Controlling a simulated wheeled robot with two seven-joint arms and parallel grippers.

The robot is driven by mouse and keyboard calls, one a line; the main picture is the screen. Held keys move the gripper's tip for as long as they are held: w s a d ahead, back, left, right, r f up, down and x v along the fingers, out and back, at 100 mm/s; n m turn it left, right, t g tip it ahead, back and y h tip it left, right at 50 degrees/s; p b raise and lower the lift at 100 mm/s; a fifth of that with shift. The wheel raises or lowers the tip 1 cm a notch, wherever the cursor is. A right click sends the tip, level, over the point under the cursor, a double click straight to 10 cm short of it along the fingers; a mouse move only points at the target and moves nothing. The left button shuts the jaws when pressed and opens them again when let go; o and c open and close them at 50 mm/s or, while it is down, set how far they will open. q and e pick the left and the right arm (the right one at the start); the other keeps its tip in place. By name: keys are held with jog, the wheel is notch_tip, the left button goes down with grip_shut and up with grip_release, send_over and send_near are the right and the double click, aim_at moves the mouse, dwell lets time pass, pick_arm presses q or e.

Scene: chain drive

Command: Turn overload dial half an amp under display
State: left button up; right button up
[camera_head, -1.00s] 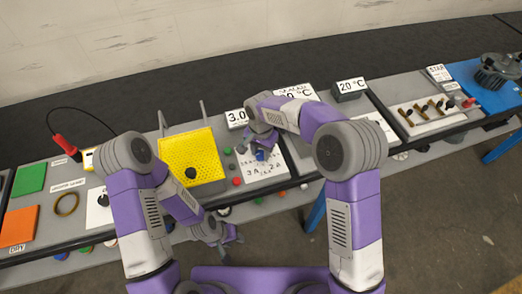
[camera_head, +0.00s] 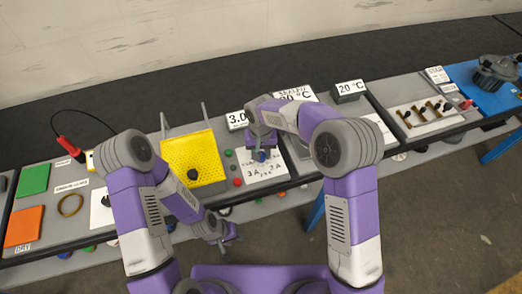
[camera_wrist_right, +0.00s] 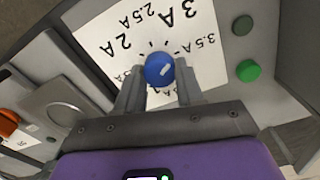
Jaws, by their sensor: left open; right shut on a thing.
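The overload dial is a blue knob (camera_wrist_right: 159,68) with a white mark on its face, on a white panel (camera_wrist_right: 88,28) printed with amp values. In the right wrist view my right gripper (camera_wrist_right: 160,82) has its fingers on either side of the knob and is shut on it. The white mark slants; I cannot tell its exact value. In the head view the dial (camera_head: 262,156) is partly hidden by my right gripper (camera_head: 263,149). The display (camera_head: 237,119) behind it reads 3.0. My left gripper (camera_head: 227,237) is open and empty, low at the bench front.
Green buttons (camera_wrist_right: 247,70) and a red button (camera_head: 237,182) sit beside the dial panel. A yellow perforated plate (camera_head: 194,158) lies to its left. Another display (camera_head: 350,86) reads 20 °C. Brass parts on a white panel (camera_head: 427,112) lie farther right.

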jog(key=n+p, duration=0.1)
jog(key=n, duration=0.5)
jog(key=shift+r+p, duration=0.1)
jog(key=shift+p, duration=0.2)
jog(key=n+p, duration=0.1)
jog(key=n, duration=0.4)
jog(key=shift+a+n, duration=0.1)
jog(key=shift+n, duration=0.2)
jog(key=o, duration=1)
jog(key=shift+o, duration=0.2)
notch_tip(320, 180, up, 8)
jog(key=shift+f+p, duration=0.25)
jog(key=shift+p, duration=0.25)
